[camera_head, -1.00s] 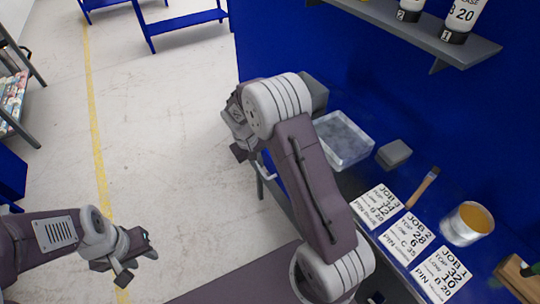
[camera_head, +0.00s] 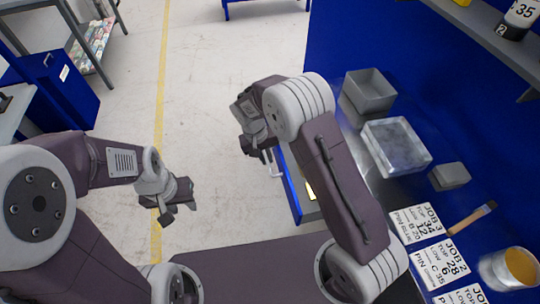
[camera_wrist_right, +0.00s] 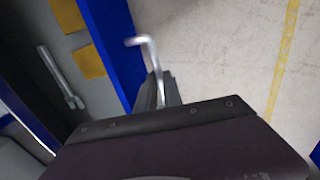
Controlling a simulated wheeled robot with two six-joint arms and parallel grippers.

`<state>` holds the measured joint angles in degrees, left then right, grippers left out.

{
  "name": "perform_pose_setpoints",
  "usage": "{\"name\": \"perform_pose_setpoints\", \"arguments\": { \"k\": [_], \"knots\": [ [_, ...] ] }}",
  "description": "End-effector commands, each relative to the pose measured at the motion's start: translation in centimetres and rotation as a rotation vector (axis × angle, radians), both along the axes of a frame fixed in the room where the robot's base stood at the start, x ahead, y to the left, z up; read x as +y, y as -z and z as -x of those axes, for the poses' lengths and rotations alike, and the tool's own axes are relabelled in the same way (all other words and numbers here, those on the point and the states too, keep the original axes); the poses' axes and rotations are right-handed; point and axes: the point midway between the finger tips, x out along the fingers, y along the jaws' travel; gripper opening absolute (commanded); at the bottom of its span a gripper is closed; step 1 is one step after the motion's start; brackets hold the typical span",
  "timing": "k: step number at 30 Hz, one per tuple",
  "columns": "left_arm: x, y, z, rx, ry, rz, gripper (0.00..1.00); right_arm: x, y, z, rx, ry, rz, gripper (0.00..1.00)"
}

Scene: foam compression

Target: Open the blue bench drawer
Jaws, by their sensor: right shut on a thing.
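The blue bench drawer (camera_head: 292,188) stands out from the bench, with its front panel to the left of my right forearm. Its silver bar handle (camera_head: 277,170) also shows in the right wrist view (camera_wrist_right: 151,55). My right gripper (camera_head: 268,156) is shut on the handle; in the right wrist view its dark fingers (camera_wrist_right: 166,90) are around the handle's near part. The open drawer interior (camera_wrist_right: 62,48) shows there, with yellow pieces and a grey metal tool. My left gripper (camera_head: 180,208) is open and empty over the floor, away from the drawer.
On the bench are a grey bin (camera_head: 370,92), a clear tray (camera_head: 396,146), a grey block (camera_head: 450,176), a brush (camera_head: 472,217), job cards (camera_head: 416,222) and a tin (camera_head: 508,268). A shelf (camera_head: 490,45) hangs above. The floor left of the drawer is clear.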

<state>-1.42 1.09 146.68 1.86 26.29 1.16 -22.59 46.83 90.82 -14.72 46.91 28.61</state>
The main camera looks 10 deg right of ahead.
Motion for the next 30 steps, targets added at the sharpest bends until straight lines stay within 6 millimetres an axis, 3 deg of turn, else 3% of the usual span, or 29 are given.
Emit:
{"name": "perform_pose_setpoints", "arguments": {
  "k": [7,9,10,20,30],
  "knots": [
    [0.0,0.0,0.0,0.0,0.0,0.0,0.36,0.0,-0.1,-0.2,-0.005,-0.001,-0.001,0.0],
    [0.0,0.0,0.0,0.0,0.0,0.0,0.36,0.0,-0.1,-0.2,-0.005,-0.001,-0.002,0.27],
    [0.0,0.0,0.0,0.0,0.0,0.0,0.36,0.0,-0.1,-0.2,-0.005,-0.001,-0.002,0.33],
    [0.0,-0.1,0.0,0.0,0.0,0.0,0.36,0.1,-0.4,-0.1,-0.003,-0.001,-0.001,0.33],
    [0.0,-0.8,0.0,0.0,0.0,0.0,0.36,1.4,-7.2,0.0,-0.006,-0.001,-0.002,0.33]
  ]
}}
